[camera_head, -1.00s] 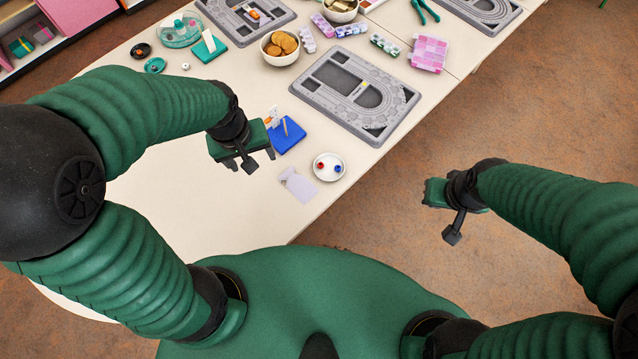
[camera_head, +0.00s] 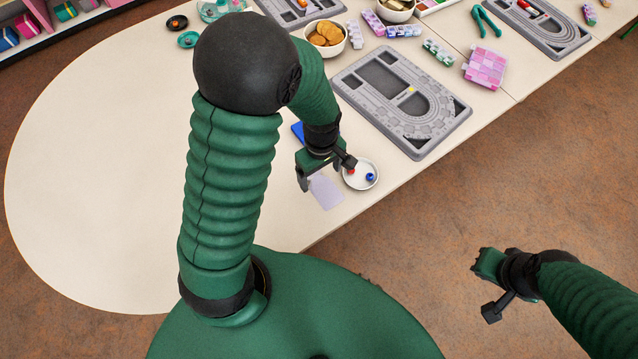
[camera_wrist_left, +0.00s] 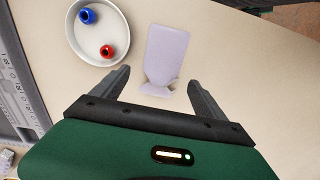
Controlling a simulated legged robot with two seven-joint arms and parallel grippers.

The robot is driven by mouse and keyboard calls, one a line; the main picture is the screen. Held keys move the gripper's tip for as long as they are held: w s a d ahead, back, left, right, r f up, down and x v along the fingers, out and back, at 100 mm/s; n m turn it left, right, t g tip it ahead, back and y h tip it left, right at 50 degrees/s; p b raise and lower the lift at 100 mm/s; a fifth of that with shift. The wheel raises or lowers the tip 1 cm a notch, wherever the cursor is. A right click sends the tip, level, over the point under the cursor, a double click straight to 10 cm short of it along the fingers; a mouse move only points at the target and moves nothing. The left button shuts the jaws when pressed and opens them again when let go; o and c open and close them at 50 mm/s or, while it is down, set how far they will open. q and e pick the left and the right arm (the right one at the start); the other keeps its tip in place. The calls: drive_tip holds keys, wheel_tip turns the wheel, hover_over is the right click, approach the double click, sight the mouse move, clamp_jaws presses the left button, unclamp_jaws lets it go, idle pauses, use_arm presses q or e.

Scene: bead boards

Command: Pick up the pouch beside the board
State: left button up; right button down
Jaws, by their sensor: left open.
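A pale lilac pouch (camera_head: 326,190) lies flat on the cream table near its front edge, beside a white dish. It also shows in the left wrist view (camera_wrist_left: 166,55), ahead of and between the fingers. The grey bead board (camera_head: 402,100) lies behind and to the right of the pouch. My right gripper (camera_head: 484,285) is off the table, over the floor; its jaws are unclear.
The white dish (camera_head: 374,172) with a red and a blue bead stands close to the right of the pouch. A blue pad (camera_head: 297,130) is partly hidden behind my left arm. A bowl of biscuits (camera_head: 326,36) stands farther back. The table's left side is clear.

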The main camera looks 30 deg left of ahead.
sight(324, 187)
use_arm(q)
drive_tip(key=f, duration=0.1)
drive_tip(key=d, duration=0.1)
drive_tip(key=f, duration=0.1)
drive_tip(key=shift+s+d+f, duration=0.25)
drive_tip(key=shift+s+f, duration=0.05)
drive_tip(key=shift+s, duration=0.05)
drive_tip(key=shift+w+d+f, duration=0.1)
drive_tip(key=shift+w+d, duration=0.05)
drive_tip(key=shift+d, duration=0.1)
drive_tip(key=shift+a, duration=0.15)
drive_tip(key=shift+a+f, duration=0.1)
drive_tip(key=shift+a, duration=0.45)
drive_tip(key=c, duration=0.7)
drive_tip(key=shift+d, duration=0.15)
drive_tip(key=c, duration=0.5)
drive_tip(key=shift+d, duration=0.2)
drive_tip(key=shift+c, duration=1)
drive_tip(key=shift+d, duration=0.1)
use_arm(e)
drive_tip(key=shift+s+d+f, duration=0.1)
drive_tip(key=shift+d+f, duration=0.4)
drive_tip(key=shift+d, duration=0.3)
